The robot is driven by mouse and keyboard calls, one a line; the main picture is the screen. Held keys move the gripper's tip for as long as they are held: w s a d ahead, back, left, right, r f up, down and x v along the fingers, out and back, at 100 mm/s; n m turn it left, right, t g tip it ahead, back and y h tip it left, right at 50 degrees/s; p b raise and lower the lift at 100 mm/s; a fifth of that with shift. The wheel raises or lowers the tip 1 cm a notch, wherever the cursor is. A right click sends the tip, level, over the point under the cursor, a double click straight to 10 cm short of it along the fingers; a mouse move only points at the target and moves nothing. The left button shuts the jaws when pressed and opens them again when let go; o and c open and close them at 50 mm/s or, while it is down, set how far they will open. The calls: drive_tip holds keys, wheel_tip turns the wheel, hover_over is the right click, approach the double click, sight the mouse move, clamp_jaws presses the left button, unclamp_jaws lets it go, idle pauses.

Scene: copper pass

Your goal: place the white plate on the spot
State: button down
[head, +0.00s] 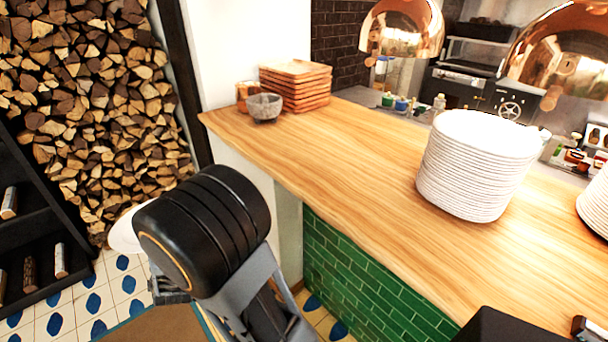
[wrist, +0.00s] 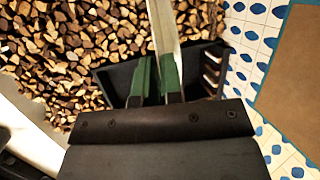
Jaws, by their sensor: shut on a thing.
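The white plate (head: 124,230) shows in part at the lower left of the head view, behind my black wrist. In the wrist view the plate (wrist: 163,30) is seen edge-on as a pale upright strip. My gripper (wrist: 157,78) has green-faced fingers and is shut on the plate's edge. In the head view my arm hides the fingers. The plate is held in the air over the floor, to the left of the wooden counter (head: 330,160). I cannot make out a marked spot on the counter.
A tall stack of white plates (head: 475,170) stands on the counter, with another at the right edge. Wooden trays (head: 296,88) and a grey bowl (head: 264,107) stand at its far end. Copper lamps (head: 402,28) hang above. The counter's middle is clear. Firewood (head: 85,100) fills the left.

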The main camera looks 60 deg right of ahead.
drive_tip(key=s+d+r+m+g+h, duration=0.45)
drive_tip(key=s+d+r, duration=0.25)
drive_tip(key=s+d, duration=0.3)
drive_tip(key=s+d+r+m+g+h, duration=0.3)
drive_tip(key=s+d+r+m+g, duration=0.35)
drive_tip(key=s+d, duration=0.35)
drive_tip(key=s+d+r+m+g, duration=0.1)
drive_tip(key=s+r+m+g, duration=0.15)
drive_tip(key=s, duration=0.35)
drive_tip(key=s+r+m+g, duration=0.1)
drive_tip(key=s+m+g, duration=0.1)
drive_tip(key=s+g, duration=0.3)
drive_tip(key=shift+t, duration=0.55)
drive_tip(key=shift+w+d+f+p, duration=0.35)
drive_tip(key=shift+w+d+f, duration=0.9)
drive_tip(key=shift+w+f, duration=0.7)
drive_tip(key=shift+w+d+f+p, duration=0.4)
drive_tip(key=shift+w+d+f, duration=1.05)
drive_tip(key=shift+f, duration=0.8)
drive_tip(key=shift+w+d+f+p, duration=0.35)
drive_tip(key=shift+w+d+f, duration=0.75)
drive_tip(key=shift+w+f, duration=0.9)
drive_tip(key=c, duration=1.3)
unclamp_jaws()
drive_tip(key=shift+s+f, duration=0.15)
drive_tip(key=shift+s, duration=0.05)
drive_tip(key=shift+o, duration=0.2)
drive_tip(key=shift+a, duration=0.1)
